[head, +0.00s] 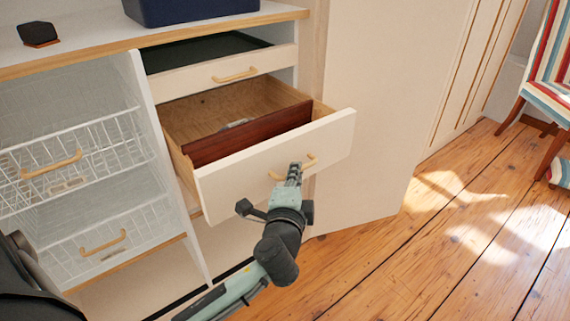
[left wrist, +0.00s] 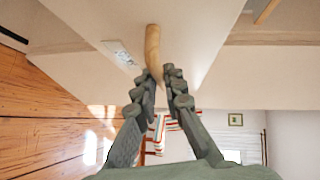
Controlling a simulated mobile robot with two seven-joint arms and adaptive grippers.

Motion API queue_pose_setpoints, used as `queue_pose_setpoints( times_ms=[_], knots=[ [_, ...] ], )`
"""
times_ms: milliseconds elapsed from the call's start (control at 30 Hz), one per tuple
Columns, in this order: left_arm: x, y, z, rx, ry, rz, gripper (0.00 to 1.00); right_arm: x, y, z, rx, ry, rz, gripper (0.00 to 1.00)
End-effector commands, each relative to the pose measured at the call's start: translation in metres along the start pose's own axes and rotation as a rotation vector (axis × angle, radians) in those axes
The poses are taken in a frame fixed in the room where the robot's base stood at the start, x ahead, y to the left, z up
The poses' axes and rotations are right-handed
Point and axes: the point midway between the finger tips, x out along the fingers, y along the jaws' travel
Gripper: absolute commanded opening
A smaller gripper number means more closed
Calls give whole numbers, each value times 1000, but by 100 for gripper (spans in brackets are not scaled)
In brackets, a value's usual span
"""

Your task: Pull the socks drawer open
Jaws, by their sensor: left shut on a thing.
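A drawer with a cream front (head: 275,160) stands well out of the cabinet in the head view. Its wooden inside shows a dark red-brown board (head: 250,132) across it and a small greyish thing behind the board, partly hidden. My left gripper (head: 294,172) is at the curved wooden handle (head: 311,160) on this front. In the left wrist view the fingers (left wrist: 160,75) are shut on the handle (left wrist: 152,45). A small label (left wrist: 122,54) sits beside the handle; I cannot read it. My right gripper is not in view.
A shallower drawer (head: 232,73) above is slightly out. White wire baskets (head: 75,160) are at left. A blue bin (head: 190,8) and a small dark object (head: 38,34) stand on top. A cream panel (head: 365,120) stands right of the drawer. Wooden floor (head: 440,250) is clear; a striped chair (head: 550,70) is far right.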

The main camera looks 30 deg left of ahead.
Motion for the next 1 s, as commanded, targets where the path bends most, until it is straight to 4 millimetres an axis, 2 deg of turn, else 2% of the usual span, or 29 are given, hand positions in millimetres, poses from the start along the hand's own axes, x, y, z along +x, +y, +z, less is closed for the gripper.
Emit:
queue_pose_setpoints(
  times_ms=[233, 700, 733, 867, 900, 1000],
  knots=[
    [-12, 4, -12, -1, 1, 1, 0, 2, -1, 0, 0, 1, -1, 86],
    [-14, 4, -14, 0, 1, 1, 0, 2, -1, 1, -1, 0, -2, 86],
    [-14, 4, -14, 0, 1, 1, 12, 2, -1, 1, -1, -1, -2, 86],
    [-14, 4, -14, 0, 1, 1, 28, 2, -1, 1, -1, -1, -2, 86],
    [-14, 4, -14, 0, 1, 1, 31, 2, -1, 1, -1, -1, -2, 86],
    [-14, 4, -14, 0, 0, 0, 31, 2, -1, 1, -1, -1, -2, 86]
  ],
)
